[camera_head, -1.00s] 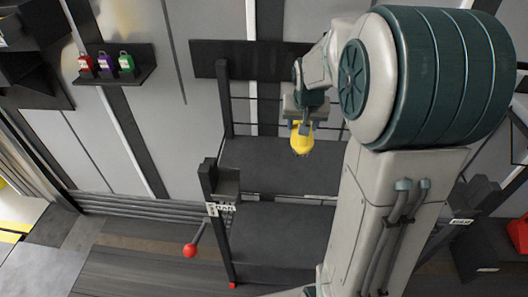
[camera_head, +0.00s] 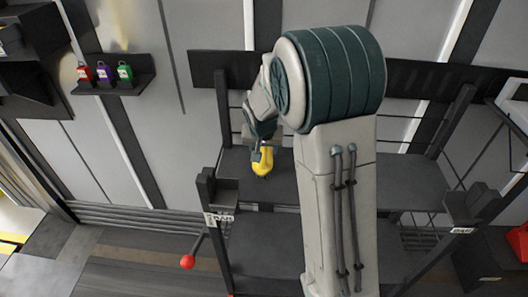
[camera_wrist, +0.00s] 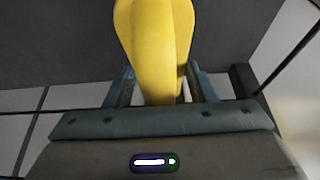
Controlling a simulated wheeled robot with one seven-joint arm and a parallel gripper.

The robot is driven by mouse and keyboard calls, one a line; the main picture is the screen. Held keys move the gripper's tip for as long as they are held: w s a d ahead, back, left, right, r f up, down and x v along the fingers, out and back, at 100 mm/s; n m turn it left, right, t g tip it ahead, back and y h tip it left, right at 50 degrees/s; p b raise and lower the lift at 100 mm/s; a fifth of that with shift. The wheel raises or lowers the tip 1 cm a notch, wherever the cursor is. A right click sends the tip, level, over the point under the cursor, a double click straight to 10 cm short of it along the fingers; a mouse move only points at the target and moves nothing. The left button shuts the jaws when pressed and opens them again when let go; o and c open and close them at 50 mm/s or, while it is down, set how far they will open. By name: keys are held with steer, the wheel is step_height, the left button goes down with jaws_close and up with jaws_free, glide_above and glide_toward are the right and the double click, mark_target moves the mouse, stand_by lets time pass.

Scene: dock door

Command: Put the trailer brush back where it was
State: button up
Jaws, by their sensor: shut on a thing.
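The yellow trailer brush (camera_head: 262,162) is in my gripper (camera_head: 258,146), over the upper dark shelf of the rack (camera_head: 285,186). I cannot tell whether its lower end touches the shelf. In the wrist view the brush (camera_wrist: 154,40) fills the upper middle, its narrow part between the two fingers of my gripper (camera_wrist: 157,88). Its far end runs out of that view. My arm hides the middle of the rack in the head view.
Red, purple and green padlock-like items (camera_head: 104,73) stand on a small wall shelf (camera_head: 118,86) at left. A red-knobbed lever (camera_head: 187,262) sticks out at the rack's left. A small dark bin (camera_head: 225,192) sits at the left post. A red object (camera_head: 517,243) is at far right.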

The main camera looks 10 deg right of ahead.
steer(key=shift+f, duration=0.75)
steer(key=shift+f, duration=0.15)
steer(key=o, duration=1.2)
